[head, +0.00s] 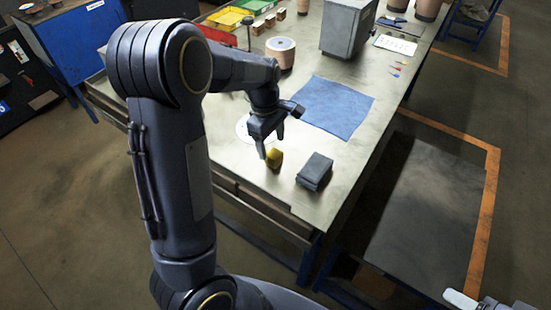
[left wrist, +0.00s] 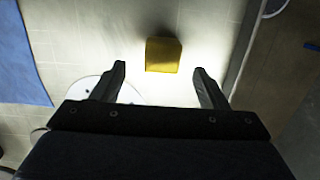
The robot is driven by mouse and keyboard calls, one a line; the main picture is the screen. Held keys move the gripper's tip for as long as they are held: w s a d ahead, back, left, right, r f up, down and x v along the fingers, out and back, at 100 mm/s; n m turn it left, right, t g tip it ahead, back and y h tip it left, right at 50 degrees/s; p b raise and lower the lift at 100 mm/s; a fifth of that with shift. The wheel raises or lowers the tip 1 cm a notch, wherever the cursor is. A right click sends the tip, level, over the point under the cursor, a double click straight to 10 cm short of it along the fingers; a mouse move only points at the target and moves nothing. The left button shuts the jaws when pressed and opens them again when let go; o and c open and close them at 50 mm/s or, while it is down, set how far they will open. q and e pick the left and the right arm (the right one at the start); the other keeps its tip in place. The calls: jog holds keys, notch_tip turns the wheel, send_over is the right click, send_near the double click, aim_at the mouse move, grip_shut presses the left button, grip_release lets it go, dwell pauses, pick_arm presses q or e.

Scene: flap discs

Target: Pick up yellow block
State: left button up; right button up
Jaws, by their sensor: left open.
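The yellow block (head: 274,158) stands on the workbench near its front edge, beside a dark grey block (head: 315,171). My left gripper (head: 269,147) is just above and behind the yellow block in the head view. In the left wrist view the yellow block (left wrist: 163,55) lies ahead of the fingertips, roughly centred between the two spread fingers. My left gripper (left wrist: 159,72) is open and empty. My right gripper does not show clearly; only a pale tip shows at the lower right of the head view.
A blue cloth (head: 333,107) lies right of the gripper, and a white disc (head: 243,131) lies partly behind it. A grey metal box (head: 347,28) and a round container (head: 281,53) stand further back. The bench's front edge is close to the blocks.

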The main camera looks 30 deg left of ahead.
aim_at(274, 153)
pick_arm(q)
jog(key=f, duration=0.2)
jog(key=d+f, duration=0.1)
jog(key=f, duration=0.1)
jog(key=shift+s+f, duration=0.15)
jog(key=shift+f, duration=0.1)
jog(key=c, duration=1)
jog(key=shift+r, duration=0.15)
jog(key=shift+c, duration=0.2)
jog(key=shift+r, duration=0.65)
jog(key=s+a+r, duration=0.5)
jog(key=s+r, duration=0.6)
jog(key=s, duration=0.2)
jog(key=shift+a+r+b, duration=0.15)
jog(key=shift+r+b, duration=0.1)
jog(key=shift+b, duration=0.05)
